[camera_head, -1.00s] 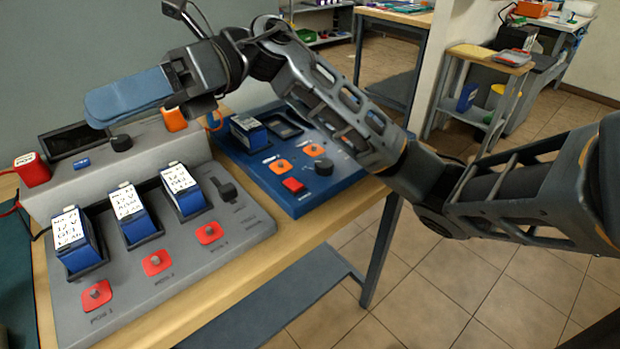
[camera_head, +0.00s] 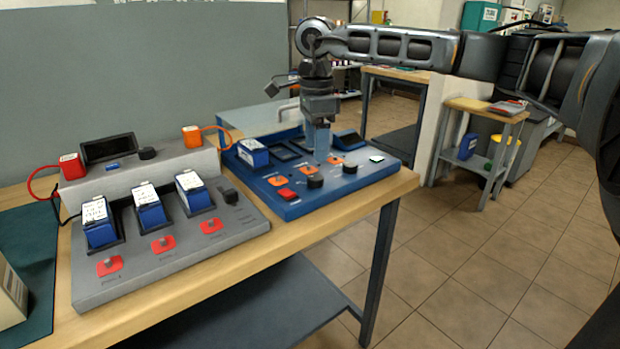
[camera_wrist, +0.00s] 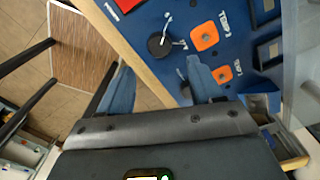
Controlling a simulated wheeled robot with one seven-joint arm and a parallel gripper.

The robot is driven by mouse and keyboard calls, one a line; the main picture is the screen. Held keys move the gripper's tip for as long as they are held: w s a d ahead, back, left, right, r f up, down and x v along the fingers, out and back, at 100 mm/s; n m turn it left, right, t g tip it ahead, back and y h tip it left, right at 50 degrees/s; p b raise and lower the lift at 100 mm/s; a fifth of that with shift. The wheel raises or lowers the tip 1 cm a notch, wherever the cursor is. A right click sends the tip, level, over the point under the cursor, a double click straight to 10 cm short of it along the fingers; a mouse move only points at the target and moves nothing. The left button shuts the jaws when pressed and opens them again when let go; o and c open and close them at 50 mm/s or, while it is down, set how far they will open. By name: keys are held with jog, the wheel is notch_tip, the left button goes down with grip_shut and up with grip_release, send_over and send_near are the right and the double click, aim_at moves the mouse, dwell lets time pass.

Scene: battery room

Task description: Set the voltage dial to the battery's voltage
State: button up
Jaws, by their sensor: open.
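The blue console (camera_head: 365,181) carries two black round dials on its top face, a front one (camera_head: 315,180) and a right one (camera_head: 349,168). Their printed labels are too small to read. A blue battery with a white label (camera_head: 252,153) sits in the slot at the console's left. My gripper (camera_head: 318,150) points down over the console's middle, open and empty. In the wrist view a dial with a white pointer line (camera_wrist: 160,45) shows beyond and between my open fingers (camera_wrist: 158,68). The other dial is partly hidden behind the right finger there.
The grey console (camera_head: 165,258) to the left holds three blue batteries (camera_head: 150,213) with labels I cannot read clearly, red pads and a black knob (camera_head: 147,153). Red and orange clamps with cables stand at its back. The wooden bench (camera_head: 385,195) ends just right of the blue console.

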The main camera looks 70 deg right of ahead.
aim_at(315, 177)
notch_tip(315, 177, down, 7)
jog(key=shift+f, duration=0.2)
jog(key=shift+c, duration=0.4)
jog(key=c, duration=1)
jog(key=shift+m, duration=0.4)
jog(key=m+b, duration=0.3)
jog(key=m, duration=0.1)
jog(key=shift+f+m, duration=0.15)
jog(key=shift+m, duration=0.15)
jog(key=m+b, duration=0.3)
jog(key=m, duration=0.3)
jog(key=shift+b, duration=0.4)
jog(key=shift+m+b, duration=0.55)
jog(key=shift+m, duration=0.65)
jog(key=shift+r, duration=0.2)
